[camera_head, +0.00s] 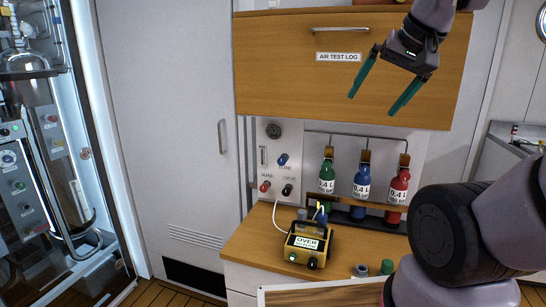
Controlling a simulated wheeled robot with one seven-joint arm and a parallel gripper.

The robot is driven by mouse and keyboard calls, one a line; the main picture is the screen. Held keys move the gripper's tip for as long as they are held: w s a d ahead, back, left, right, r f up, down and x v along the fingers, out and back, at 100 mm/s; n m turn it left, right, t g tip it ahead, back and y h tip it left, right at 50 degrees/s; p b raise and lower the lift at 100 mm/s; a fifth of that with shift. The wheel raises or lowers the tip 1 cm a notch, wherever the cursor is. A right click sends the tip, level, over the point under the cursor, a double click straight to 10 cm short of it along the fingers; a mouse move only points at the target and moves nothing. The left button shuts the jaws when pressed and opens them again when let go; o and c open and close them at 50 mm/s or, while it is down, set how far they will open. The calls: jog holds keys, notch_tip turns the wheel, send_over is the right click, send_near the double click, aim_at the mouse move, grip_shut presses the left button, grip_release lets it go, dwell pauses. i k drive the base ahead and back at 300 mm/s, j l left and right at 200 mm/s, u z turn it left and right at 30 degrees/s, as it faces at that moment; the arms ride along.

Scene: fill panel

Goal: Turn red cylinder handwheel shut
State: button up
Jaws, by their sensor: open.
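The red cylinder (398,187) stands at the right end of a row of three in a rack against the wall panel. My gripper (377,103) is above and in front of the cylinders, up and left of the red one. Its two green fingers are spread apart, point down and left, and hold nothing. It is apart from all the cylinders. My arm's dark rounded link covers the area just right of and below the red cylinder.
A blue cylinder (361,182) and a green cylinder (327,175) stand left of the red one. A wooden cabinet front (280,75) labelled AIR TEST LOG is behind my gripper. A yellow device (307,247) with a white hose sits on the counter (250,243). Knobs and a gauge (274,130) are at left.

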aim_at(404, 176)
jog(key=z, duration=0.75)
jog(key=k+j, duration=0.25)
jog(key=j, duration=0.15)
jog(key=k+j, duration=0.25)
jog(key=j, duration=0.2)
jog(key=k+j, duration=0.25)
jog(key=j, duration=0.15)
jog(key=i, duration=0.5)
jog(key=z, duration=0.05)
